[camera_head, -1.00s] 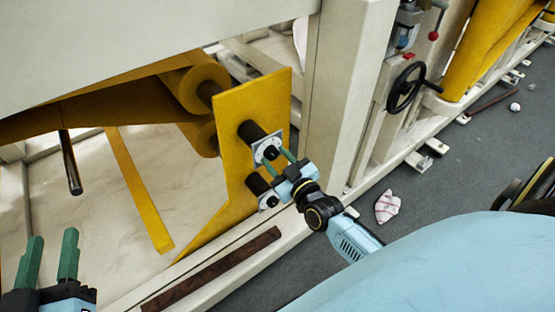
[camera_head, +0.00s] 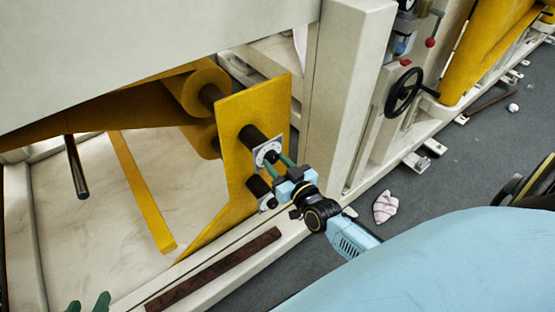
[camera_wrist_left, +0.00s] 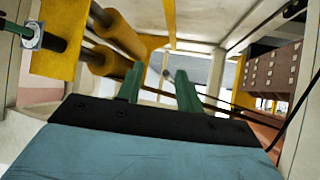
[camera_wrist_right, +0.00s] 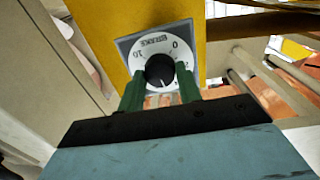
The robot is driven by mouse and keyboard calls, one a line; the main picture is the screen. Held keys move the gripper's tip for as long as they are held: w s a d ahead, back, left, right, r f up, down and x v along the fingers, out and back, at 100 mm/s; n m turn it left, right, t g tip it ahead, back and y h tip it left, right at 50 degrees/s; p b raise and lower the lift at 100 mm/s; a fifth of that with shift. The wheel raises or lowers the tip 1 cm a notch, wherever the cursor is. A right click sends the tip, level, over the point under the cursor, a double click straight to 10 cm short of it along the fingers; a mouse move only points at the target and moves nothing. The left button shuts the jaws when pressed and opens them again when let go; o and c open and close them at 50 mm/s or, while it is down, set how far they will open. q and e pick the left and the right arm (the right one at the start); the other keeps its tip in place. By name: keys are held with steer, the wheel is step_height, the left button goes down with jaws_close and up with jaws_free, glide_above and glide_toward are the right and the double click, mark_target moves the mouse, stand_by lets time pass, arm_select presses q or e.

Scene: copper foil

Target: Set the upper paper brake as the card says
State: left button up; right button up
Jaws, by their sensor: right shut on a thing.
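The upper paper brake is a black knob (camera_wrist_right: 160,70) on a round white dial with numbers, including 0 and 10, on a square grey plate. The plate (camera_head: 266,155) sits on the yellow bracket (camera_head: 237,175). My right gripper (camera_wrist_right: 160,90) is shut on the knob, with one green finger on each side. A white mark on the knob points down in the right wrist view. The lower brake (camera_head: 268,202) sits below the upper one. My left gripper (camera_head: 88,303) is at the bottom left, open and empty, as the left wrist view (camera_wrist_left: 159,88) shows. I cannot make out a card.
Yellow rollers (camera_head: 200,92) stand behind the bracket. A cream post (camera_head: 345,90) and a black handwheel (camera_head: 405,92) stand to the right. A crumpled cloth (camera_head: 386,207) lies on the grey floor. A brown strip (camera_head: 215,268) lies along the frame's lower rail.

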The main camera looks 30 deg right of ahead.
steer(key=m+p, duration=0.2)
steer(key=m, duration=0.3)
steer(key=shift+r, duration=0.1)
steer(key=shift+m+p, duration=0.35)
steer(key=shift+m, duration=0.45)
steer(key=shift+m+g+y, duration=0.3)
steer(key=shift+m, duration=1.8)
arm_select(q)
steer(key=s+a+f+g+y, duration=0.2)
steer(key=s+a+f+g, duration=0.2)
steer(key=s, duration=0.5)
step_height(320, 180, down, 3)
steer(key=g, duration=0.3)
steer(key=shift+s+a+r, duration=0.15)
steer(key=shift+s+a, duration=0.05)
arm_select(e)
steer(key=shift+m, duration=0.4)
arm_select(q)
steer(key=shift+r, duration=0.15)
arm_select(e)
steer(key=o, duration=1)
